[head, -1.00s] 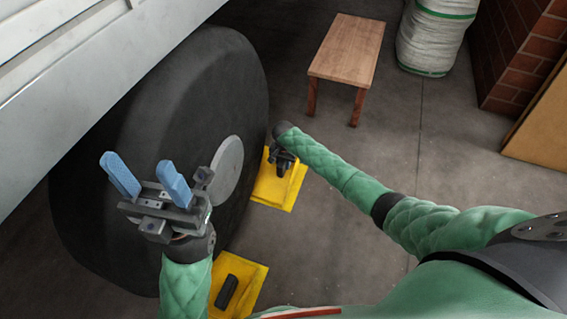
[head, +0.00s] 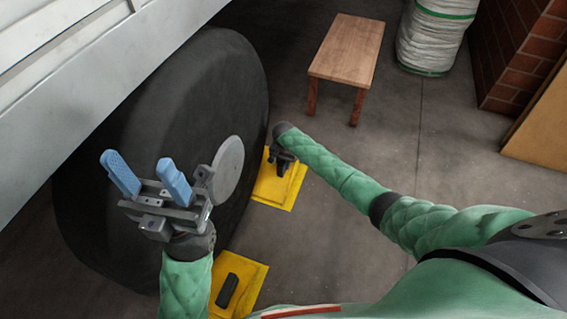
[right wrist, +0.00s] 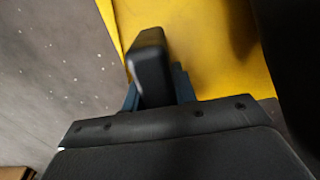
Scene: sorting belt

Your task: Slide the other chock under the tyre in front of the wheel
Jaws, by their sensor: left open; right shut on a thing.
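The big black tyre (head: 140,130) stands under the pale vehicle body at the left. A yellow chock (head: 290,198) lies on the floor at the tyre's far right side. My right gripper (head: 283,162) is shut on this chock's black handle, which also shows in the right wrist view (right wrist: 150,68) against the yellow chock top (right wrist: 215,35). Whether this chock touches the tyre is hard to tell. A second yellow chock (head: 252,284) with a black handle (head: 227,291) lies at the tyre's near side, partly hidden by my left arm. My left gripper (head: 148,178) is open and empty in front of the tyre.
A small wooden table (head: 346,52) stands on the floor behind the chocks. A white sack with green bands (head: 430,35), a brick pillar (head: 515,60) and a tan board (head: 540,125) are at the right. The grey floor (head: 430,140) between is clear.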

